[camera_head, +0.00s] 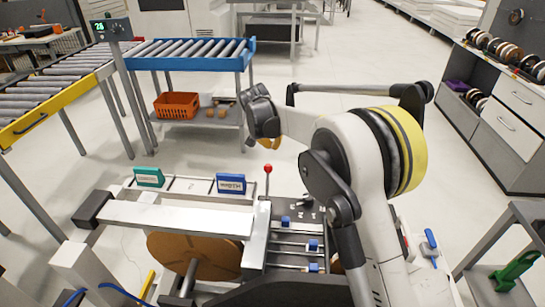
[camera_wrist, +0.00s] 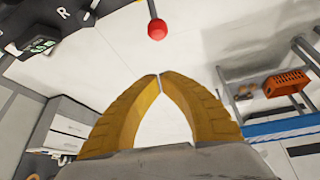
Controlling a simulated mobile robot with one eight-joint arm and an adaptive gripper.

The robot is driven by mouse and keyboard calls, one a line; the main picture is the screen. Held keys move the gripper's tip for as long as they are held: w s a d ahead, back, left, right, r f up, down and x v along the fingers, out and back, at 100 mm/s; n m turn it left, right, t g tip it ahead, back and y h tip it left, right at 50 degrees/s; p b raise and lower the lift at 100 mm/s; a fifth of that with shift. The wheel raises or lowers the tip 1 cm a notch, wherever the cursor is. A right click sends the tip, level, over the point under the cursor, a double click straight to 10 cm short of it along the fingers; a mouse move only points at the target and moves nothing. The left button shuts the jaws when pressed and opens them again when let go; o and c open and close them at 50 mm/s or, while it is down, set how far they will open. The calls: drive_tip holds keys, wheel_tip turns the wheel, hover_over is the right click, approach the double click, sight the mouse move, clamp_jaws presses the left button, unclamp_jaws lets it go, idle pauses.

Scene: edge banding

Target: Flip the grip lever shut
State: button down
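The grip lever shows as a thin upright rod with a red ball knob (camera_head: 267,169) on the edge banding machine, near the middle of the head view. The red knob (camera_wrist: 157,29) is also at the top centre of the wrist view, ahead of my fingertips and apart from them. My gripper (camera_head: 269,143) is just above the knob in the head view, mostly hidden behind my wrist. In the wrist view the two yellow fingers of my gripper (camera_wrist: 159,78) meet at their tips, with nothing held between them.
The machine carries a light panel (camera_head: 175,218), a brown reel (camera_head: 195,255), green (camera_head: 149,177) and blue (camera_head: 231,183) blocks, and several small blue clamps. A blue roller cart (camera_head: 190,52) with an orange crate (camera_head: 176,105) stands behind. Open floor lies between.

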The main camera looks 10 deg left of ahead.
drive_tip(key=b+x, duration=0.4)
drive_tip(key=x, duration=0.6)
drive_tip(key=s, duration=0.4)
drive_tip(key=shift+a+r+b, duration=0.3)
drive_tip(key=shift+a+r, duration=0.1)
